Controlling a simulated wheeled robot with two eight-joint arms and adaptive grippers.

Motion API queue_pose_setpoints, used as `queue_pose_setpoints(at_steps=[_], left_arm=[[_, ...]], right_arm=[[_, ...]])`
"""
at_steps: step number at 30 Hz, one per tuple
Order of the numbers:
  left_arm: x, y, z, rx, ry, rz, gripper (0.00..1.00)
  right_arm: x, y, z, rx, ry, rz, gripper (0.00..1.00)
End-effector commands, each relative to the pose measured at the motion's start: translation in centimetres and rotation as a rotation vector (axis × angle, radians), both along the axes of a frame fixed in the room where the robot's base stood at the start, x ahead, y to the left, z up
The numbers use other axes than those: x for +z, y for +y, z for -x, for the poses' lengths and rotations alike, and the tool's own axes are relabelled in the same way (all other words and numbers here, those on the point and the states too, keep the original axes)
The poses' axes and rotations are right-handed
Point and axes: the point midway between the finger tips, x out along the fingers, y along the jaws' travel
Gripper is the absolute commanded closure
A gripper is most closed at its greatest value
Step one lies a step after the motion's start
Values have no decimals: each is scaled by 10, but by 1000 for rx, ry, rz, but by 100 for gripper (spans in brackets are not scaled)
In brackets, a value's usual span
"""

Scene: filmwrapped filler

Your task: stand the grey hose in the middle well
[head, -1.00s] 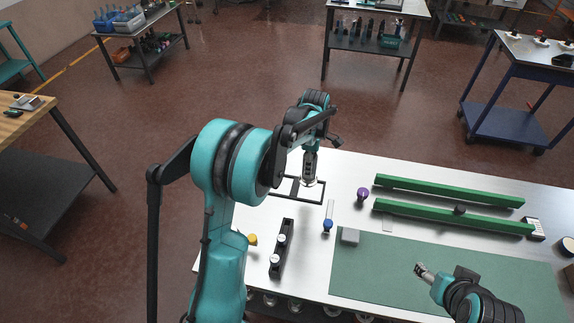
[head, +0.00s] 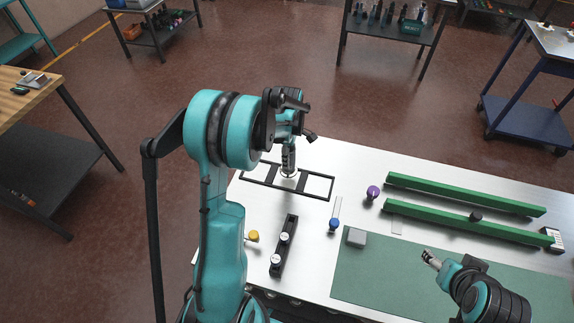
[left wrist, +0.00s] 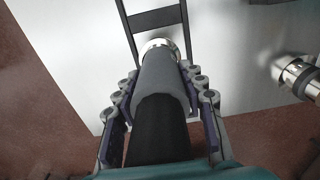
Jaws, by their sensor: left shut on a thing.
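My left gripper (left wrist: 160,105) is shut on the grey hose (left wrist: 160,72), a dark grey tube with a silver end that points away from the wrist. In the head view the hose (head: 288,160) hangs roughly upright, its silver end over the middle well of the black three-part frame (head: 318,198). In the left wrist view the silver end shows between the two long rails of the frame (left wrist: 186,25), near a crossbar. I cannot tell whether it touches the table. My right gripper (head: 431,258) is over the green mat; its fingers are too small to read.
A black rack (head: 284,246) with silver-topped pieces stands in front of the frame. A yellow knob (head: 253,235), a blue knob (head: 333,225), a purple knob (head: 373,192) and a grey block (head: 356,237) lie nearby. Two green rails (head: 465,195) lie right. The green mat (head: 390,270) is mostly bare.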

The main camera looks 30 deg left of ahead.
Motion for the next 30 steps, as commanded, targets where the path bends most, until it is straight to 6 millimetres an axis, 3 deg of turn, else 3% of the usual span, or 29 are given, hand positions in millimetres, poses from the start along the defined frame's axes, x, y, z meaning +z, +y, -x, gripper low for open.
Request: queue_pose_setpoints(at_steps=[5,13,25,26,27,30], left_arm=[[-7,6,3,0,0,0,100],[-42,5,3,0,0,0,100],[-48,5,3,0,0,0,100],[-47,5,3,0,0,0,52],[-47,5,3,0,0,0,41],[-46,5,3,0,0,0,39]], right_arm=[[-1,0,0,0,0,0,38],[-8,0,0,0,0,0,38],[-12,0,0,0,0,0,38],[-11,0,0,0,0,0,38],[-11,0,0,0,0,0,38],[-11,0,0,0,0,0,38]])
